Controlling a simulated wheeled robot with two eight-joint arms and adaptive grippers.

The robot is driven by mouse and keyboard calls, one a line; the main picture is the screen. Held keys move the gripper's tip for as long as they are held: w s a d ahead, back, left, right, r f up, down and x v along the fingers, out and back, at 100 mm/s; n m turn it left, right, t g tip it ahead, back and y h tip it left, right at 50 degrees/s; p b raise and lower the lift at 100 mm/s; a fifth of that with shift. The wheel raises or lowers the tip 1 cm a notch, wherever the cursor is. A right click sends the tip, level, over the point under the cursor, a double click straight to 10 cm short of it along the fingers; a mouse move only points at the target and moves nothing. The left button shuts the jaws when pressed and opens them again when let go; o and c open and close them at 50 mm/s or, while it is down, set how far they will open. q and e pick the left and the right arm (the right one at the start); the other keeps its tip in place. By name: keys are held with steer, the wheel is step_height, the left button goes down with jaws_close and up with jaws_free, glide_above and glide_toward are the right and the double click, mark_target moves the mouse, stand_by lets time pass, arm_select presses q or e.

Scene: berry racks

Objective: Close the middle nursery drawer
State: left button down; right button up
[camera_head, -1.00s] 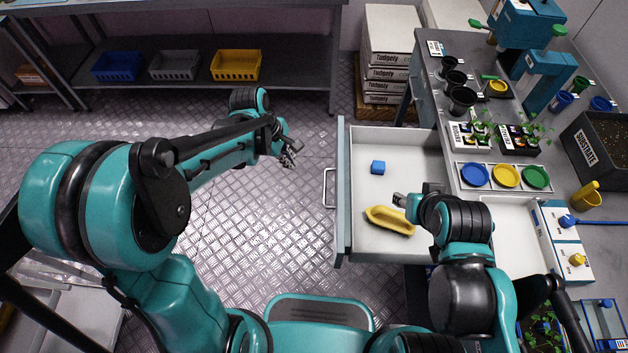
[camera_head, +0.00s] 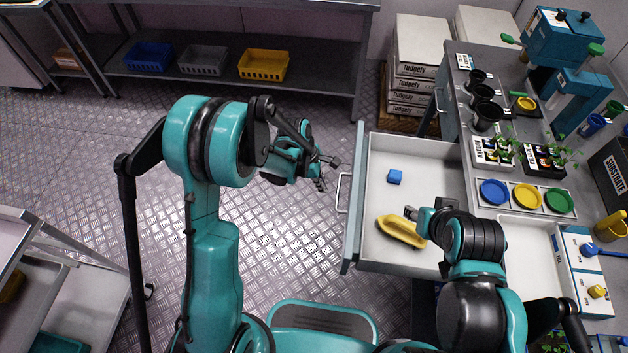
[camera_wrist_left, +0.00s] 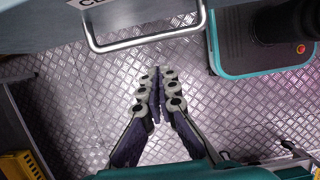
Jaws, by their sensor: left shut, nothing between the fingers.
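The drawer (camera_head: 380,152) is pulled out leftward from the bench. Its front panel (camera_head: 354,205) carries a metal handle (camera_head: 342,193). The front panel (camera_wrist_left: 225,12) and handle (camera_wrist_left: 150,43) also show at the top of the left wrist view. My left gripper (camera_head: 328,172) is just left of the handle, apart from it. In the left wrist view its fingers (camera_wrist_left: 158,78) are together and empty, short of the handle. My right gripper (camera_head: 410,212) is over the drawer beside a yellow boat-shaped tray (camera_head: 402,232); its jaws are too small to read.
The bench top holds black pots (camera_head: 487,115), colored dishes (camera_head: 527,197) and seedlings. Stacked boxes (camera_head: 413,65) stand behind the drawer. A shelf with bins (camera_head: 263,65) is at the back. The floor left of the drawer is free.

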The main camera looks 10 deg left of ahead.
arm_select(q)
steer(key=shift+d+f, duration=0.2)
steer(key=shift+d, duration=1.05)
arm_select(e)
steer(key=shift+f, duration=0.35)
arm_select(q)
steer(key=d+b, duration=0.1)
steer(key=d, duration=3.4)
steer(key=shift+d, duration=0.2)
arm_select(e)
steer(key=shift+f, duration=0.4)
